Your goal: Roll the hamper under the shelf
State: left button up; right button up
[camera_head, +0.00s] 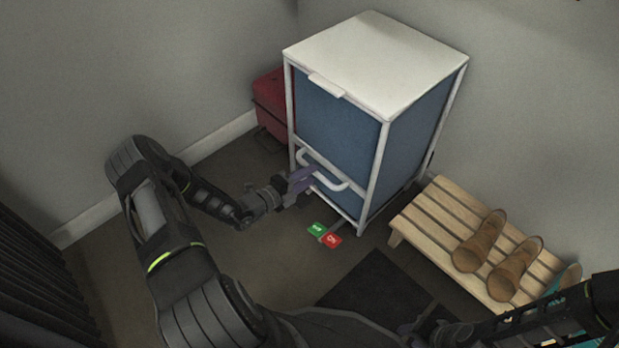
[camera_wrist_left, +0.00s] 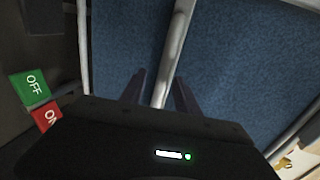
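The hamper (camera_head: 335,118) is a tall box of blue fabric in a white frame with a white lid. It stands upright near the back corner. A white bar handle (camera_head: 331,184) sticks out low on its front. A green OFF tab (camera_head: 317,229) and a red ON tab (camera_head: 332,240) sit at its foot; the left wrist view also shows the OFF tab (camera_wrist_left: 31,85). My left gripper (camera_head: 302,180) is at the handle, its fingers apart on either side of the white bar (camera_wrist_left: 172,62). My right gripper (camera_head: 428,326) is at the bottom edge, its fingers unclear. I cannot make out a shelf.
A red case (camera_head: 269,98) stands behind the hamper's left side. A dark mat (camera_head: 370,288) lies in front. Ribbed dark material (camera_head: 35,275) hangs at the left edge.

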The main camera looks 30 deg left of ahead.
pick_arm(q)
jog(key=shift+w+d+f, duration=0.1)
jog(key=shift+w+d, duration=0.1)
jog(key=shift+w, duration=0.3)
jog(key=shift+c, duration=0.4)
jog(key=shift+s+a, duration=0.1)
jog(key=shift+s, duration=0.05)
jog(key=c, duration=0.7)
grip_shut()
